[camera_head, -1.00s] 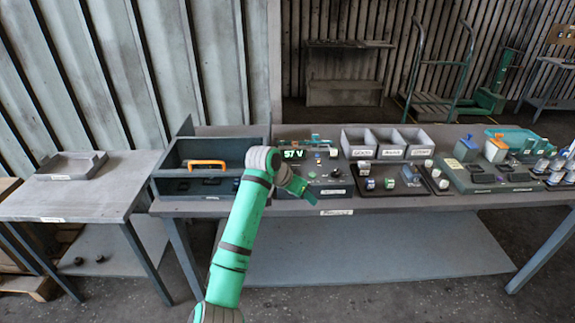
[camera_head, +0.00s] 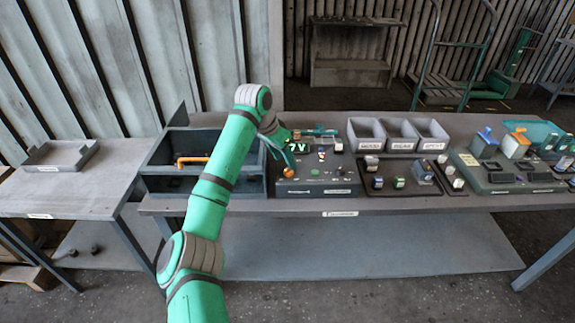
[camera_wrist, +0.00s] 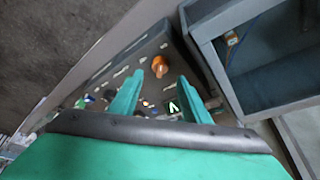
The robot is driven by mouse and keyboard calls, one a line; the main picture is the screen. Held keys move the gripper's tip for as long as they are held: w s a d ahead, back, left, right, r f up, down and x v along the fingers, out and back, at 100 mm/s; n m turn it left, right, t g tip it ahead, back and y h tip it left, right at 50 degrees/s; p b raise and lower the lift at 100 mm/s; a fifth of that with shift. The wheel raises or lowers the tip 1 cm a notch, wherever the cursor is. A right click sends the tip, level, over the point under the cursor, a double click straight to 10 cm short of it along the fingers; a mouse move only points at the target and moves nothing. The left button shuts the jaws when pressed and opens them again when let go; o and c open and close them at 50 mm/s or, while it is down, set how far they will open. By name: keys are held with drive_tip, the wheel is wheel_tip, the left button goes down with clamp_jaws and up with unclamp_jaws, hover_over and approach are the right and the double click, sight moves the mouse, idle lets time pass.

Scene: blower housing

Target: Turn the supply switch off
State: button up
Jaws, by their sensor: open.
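Small switch-like parts (camera_head: 321,155) sit right of the display; I cannot tell which is the supply switch. My gripper (camera_head: 284,153) is over the box's left part and hides some of it. In the wrist view my gripper (camera_wrist: 161,78) is open and empty, with the orange knob (camera_wrist: 160,66) just beyond the fingertips and the display (camera_wrist: 173,106) between the fingers.
A dark open bin (camera_head: 155,184) with an orange handle (camera_head: 192,160) stands left of the box. Three grey bins (camera_head: 400,146) and a board with small blocks (camera_head: 398,185) are to the right. A side table (camera_head: 60,195) holds a shallow tray (camera_head: 60,154).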

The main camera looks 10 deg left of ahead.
sight(287, 169)
drive_tip(key=shift+x, duration=2.4)
drive_tip(key=c, duration=1)
